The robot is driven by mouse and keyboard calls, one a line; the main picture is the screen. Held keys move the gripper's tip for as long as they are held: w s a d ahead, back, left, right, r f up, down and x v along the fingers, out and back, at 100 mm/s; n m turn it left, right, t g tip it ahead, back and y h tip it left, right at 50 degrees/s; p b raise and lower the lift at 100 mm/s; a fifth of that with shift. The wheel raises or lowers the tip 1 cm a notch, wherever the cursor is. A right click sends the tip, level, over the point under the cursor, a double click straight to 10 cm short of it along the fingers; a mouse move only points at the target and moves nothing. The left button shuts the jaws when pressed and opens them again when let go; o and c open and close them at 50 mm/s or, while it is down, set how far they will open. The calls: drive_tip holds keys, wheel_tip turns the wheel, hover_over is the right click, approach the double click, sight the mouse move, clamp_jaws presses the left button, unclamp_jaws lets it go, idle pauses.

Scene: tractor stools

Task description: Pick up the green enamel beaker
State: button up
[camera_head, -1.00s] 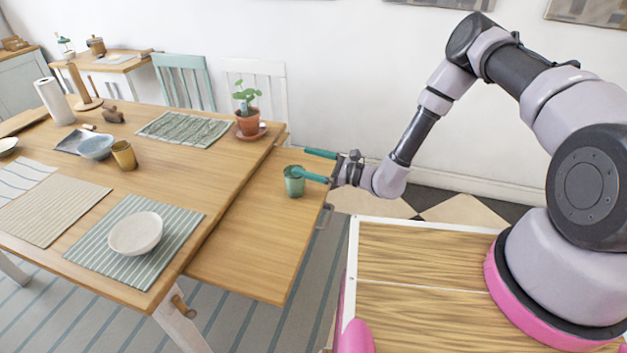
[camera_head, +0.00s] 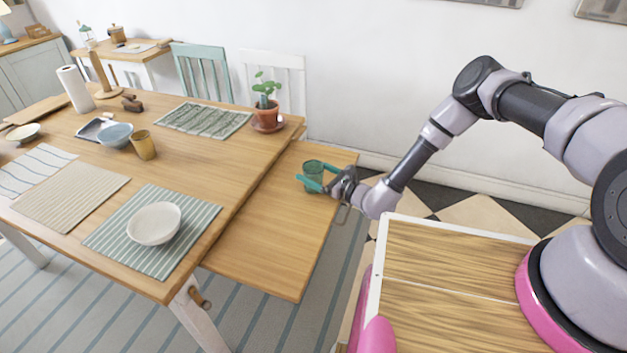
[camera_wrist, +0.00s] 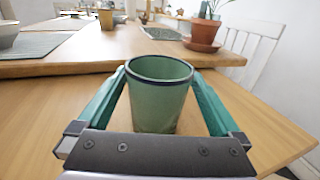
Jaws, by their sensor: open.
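The green enamel beaker (camera_head: 313,178) stands upright on the lower side leaf (camera_head: 275,240) of the wooden table. It has a dark rim and also shows large in the wrist view (camera_wrist: 159,95). My gripper (camera_head: 310,177) is open, with its two teal fingers on either side of the beaker. In the wrist view the beaker sits between the fingers (camera_wrist: 160,100), with a narrow gap visible at the right. Whether the left finger touches it I cannot tell.
A potted plant (camera_head: 266,105) on a saucer stands at the table's far right corner, behind the beaker. A yellow cup (camera_head: 143,145), a blue bowl (camera_head: 115,135) and a white bowl (camera_head: 154,223) are on the main tabletop. The leaf's front part is clear.

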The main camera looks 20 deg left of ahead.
drive_tip(key=shift+x, duration=1.4)
drive_tip(key=c, duration=1.3)
drive_tip(key=shift+r, duration=0.15)
